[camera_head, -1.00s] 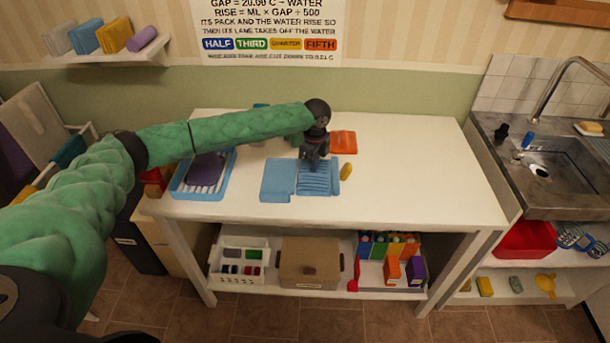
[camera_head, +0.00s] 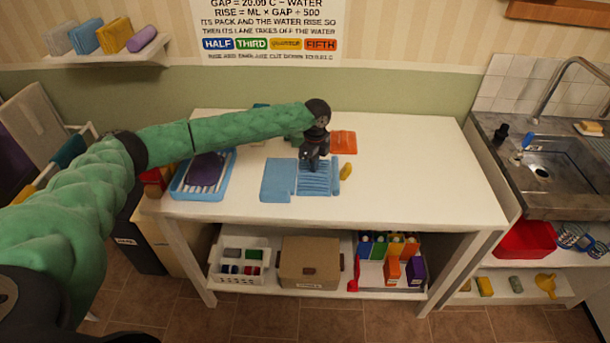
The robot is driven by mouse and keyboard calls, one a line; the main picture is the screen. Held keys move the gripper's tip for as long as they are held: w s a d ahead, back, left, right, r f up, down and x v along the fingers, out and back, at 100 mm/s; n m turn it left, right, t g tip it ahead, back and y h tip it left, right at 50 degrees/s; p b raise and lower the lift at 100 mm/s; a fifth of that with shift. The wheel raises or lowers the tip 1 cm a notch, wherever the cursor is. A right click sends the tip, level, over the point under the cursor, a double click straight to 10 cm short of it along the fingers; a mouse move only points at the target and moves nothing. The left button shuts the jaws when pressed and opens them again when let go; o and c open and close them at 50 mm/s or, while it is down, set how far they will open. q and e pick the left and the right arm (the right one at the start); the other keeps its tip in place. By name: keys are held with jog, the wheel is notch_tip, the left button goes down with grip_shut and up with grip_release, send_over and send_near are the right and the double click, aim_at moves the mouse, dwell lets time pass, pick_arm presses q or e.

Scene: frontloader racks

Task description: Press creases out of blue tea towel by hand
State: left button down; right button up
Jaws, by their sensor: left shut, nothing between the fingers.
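The blue tea towel (camera_head: 318,183) lies on the white table, with ridged creases running across it. A flat, smooth blue cloth (camera_head: 278,181) lies directly to its left. My left gripper (camera_head: 312,167) is shut and empty, pointing down at the far part of the creased towel. Its fingertips look to be at or just above the cloth; I cannot tell whether they touch. The gripper hides part of the towel's far edge. My right gripper is not in view.
A yellow object (camera_head: 346,171) lies right of the towel, and an orange cloth (camera_head: 343,142) lies behind it. A blue tray (camera_head: 178,190) holding a dark purple item stands left. The table's right half (camera_head: 430,165) is clear.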

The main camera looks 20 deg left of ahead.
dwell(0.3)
pick_arm(q)
jog(key=shift+f, duration=0.25)
jog(key=shift+f, duration=0.7)
dwell(0.5)
jog(key=shift+s+f, duration=0.15)
jog(key=shift+f, duration=0.1)
dwell(0.8)
